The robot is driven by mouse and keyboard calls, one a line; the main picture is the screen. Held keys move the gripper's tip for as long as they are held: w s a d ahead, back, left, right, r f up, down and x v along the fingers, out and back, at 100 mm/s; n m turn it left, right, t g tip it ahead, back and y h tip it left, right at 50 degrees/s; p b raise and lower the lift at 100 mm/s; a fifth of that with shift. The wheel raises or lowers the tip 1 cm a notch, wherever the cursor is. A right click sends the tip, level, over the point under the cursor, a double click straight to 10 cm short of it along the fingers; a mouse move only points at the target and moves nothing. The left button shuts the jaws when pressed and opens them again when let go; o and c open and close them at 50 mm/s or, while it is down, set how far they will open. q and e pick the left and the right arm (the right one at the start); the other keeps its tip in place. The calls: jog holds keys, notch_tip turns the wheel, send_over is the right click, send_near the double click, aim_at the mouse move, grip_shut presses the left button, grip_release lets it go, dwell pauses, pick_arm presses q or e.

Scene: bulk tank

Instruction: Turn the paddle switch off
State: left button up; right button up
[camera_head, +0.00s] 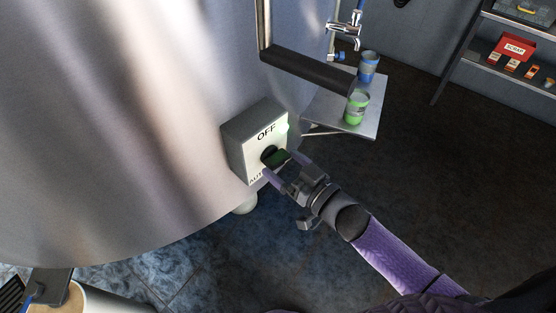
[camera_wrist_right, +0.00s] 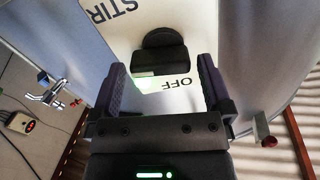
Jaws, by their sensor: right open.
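A grey control box (camera_head: 240,137) is mounted on the side of the big metal tank. Its white face reads OFF at the top and AUTO at the lower left; STIR also shows in the right wrist view. Contact cannot be made out. My left gripper is not in view.
The curved tank wall (camera_head: 110,130) fills the left. A dark horizontal bar (camera_head: 306,70) is above the box. A small metal shelf (camera_head: 333,117) holds a green cup (camera_head: 356,107) and a blue cup (camera_head: 368,67).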

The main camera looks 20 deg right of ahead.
jog(key=shift+w+a, duration=0.35)
jog(key=shift+w, duration=0.3)
jog(key=c, duration=1)
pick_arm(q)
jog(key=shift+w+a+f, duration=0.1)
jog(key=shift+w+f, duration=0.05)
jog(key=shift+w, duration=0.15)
pick_arm(e)
jog(key=shift+c, duration=0.2)
